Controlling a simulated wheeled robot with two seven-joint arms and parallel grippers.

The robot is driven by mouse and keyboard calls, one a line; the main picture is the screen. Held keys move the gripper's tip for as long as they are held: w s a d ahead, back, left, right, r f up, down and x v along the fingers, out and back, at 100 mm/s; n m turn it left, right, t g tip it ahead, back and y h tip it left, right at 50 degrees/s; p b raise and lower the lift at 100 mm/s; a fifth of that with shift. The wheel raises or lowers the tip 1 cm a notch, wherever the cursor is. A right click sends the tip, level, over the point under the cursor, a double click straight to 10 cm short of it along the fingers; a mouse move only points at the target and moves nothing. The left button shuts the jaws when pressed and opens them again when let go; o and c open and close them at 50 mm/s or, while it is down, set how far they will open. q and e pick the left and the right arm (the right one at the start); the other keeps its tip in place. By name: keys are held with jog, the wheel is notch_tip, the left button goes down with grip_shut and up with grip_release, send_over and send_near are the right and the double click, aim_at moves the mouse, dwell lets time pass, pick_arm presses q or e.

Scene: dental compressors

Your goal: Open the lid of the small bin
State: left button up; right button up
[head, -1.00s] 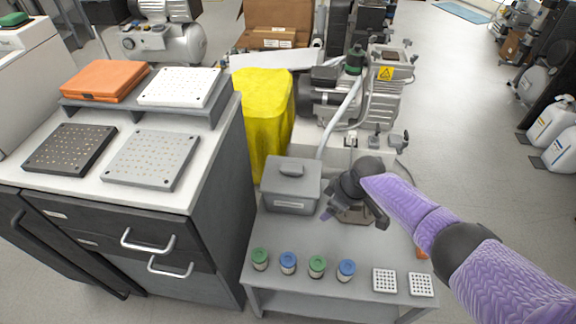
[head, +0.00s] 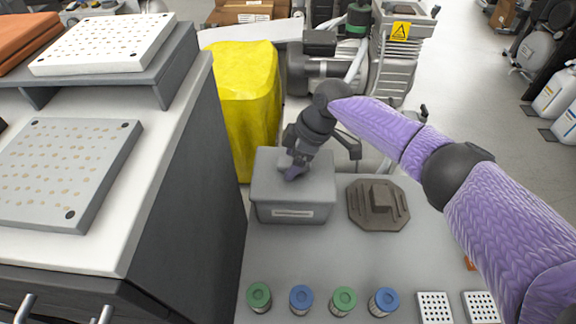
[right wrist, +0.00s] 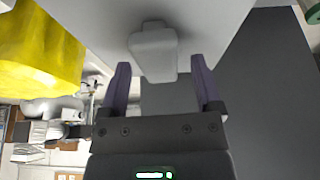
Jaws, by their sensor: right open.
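The small grey bin (head: 262,211) stands on the grey table, a label on its front. Its flat lid (head: 322,180) lies shut on top. My right gripper (head: 291,172) is over the lid and hides the handle in the head view. In the right wrist view, the pale lid handle (right wrist: 153,50) lies between the two spread purple fingers of the right gripper (right wrist: 161,62). Gaps show on both sides of the handle, so the fingers are not closed on it. My left gripper is in neither view.
A dark octagonal plate (head: 360,215) lies right of the bin. Several green- and blue-capped jars (head: 301,300) and white perforated blocks (head: 434,308) line the front. A dark cabinet (head: 190,200) stands left, and a yellow-covered object (head: 240,100) behind. The table's middle is clear.

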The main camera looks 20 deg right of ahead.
jog(key=shift+w+a+f, duration=0.1)
jog(key=shift+a+f, duration=0.1)
jog(key=shift+f, duration=0.3)
jog(key=shift+r, duration=0.1)
grip_shut()
dwell(0.6)
dwell(0.3)
